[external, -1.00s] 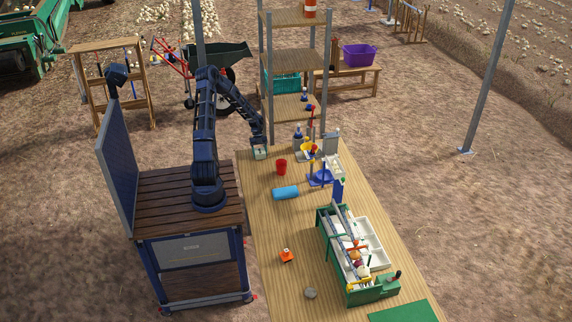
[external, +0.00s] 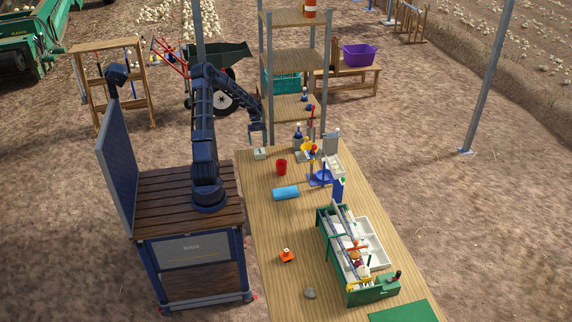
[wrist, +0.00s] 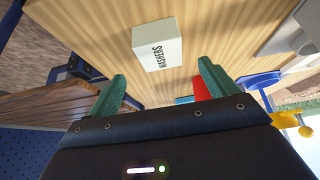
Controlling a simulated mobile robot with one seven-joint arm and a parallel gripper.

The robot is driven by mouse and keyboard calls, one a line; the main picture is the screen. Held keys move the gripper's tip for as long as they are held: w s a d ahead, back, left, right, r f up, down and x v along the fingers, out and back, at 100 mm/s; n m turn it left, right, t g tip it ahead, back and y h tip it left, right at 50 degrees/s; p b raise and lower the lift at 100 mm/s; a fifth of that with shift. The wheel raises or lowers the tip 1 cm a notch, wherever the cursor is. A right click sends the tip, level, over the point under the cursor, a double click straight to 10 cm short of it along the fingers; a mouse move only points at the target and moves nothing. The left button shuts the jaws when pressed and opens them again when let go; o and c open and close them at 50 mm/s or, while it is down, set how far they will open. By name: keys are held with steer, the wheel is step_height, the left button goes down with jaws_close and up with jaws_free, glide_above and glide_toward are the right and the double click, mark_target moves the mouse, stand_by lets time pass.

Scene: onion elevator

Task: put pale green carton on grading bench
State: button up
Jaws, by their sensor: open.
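A pale green carton (external: 260,153), a small box, stands at the far left corner of the long wooden bench (external: 262,215), which I take to be the grading bench. In the wrist view the carton (wrist: 157,46) shows a face lettered "WASHERS". My gripper (external: 257,142) is just above the carton in the external view, apart from it. In the wrist view its green fingers (wrist: 162,85) are spread with nothing between them, and the carton lies beyond their tips.
A red cup (external: 281,167) and a light blue cylinder (external: 286,193) stand or lie near the carton. A shelf rack (external: 292,60) rises behind. Blue and yellow apparatus (external: 318,175) and a green-framed tray unit (external: 355,255) occupy the right side.

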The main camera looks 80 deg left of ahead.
steer(key=w+d+r+n+g+y, duration=0.1)
steer(key=w+d+r+n+y, duration=0.2)
steer(key=d+r, duration=0.85)
steer(key=w+d+r+n+y, duration=0.25)
steer(key=d+r+n, duration=0.25)
steer(key=d+r, duration=0.6)
steer(key=s+d+r+n+t, duration=0.2)
steer(key=s+d+r+n, duration=0.2)
steer(key=s+d, duration=0.4)
steer(key=s+d+r+n+t, duration=0.3)
steer(key=s+d+r+n, duration=0.2)
steer(key=s+d, duration=0.4)
steer(key=d, duration=0.4)
steer(key=shift+s+d+n, duration=0.15)
steer(key=shift+s+n, duration=0.1)
steer(key=shift+n, duration=0.15)
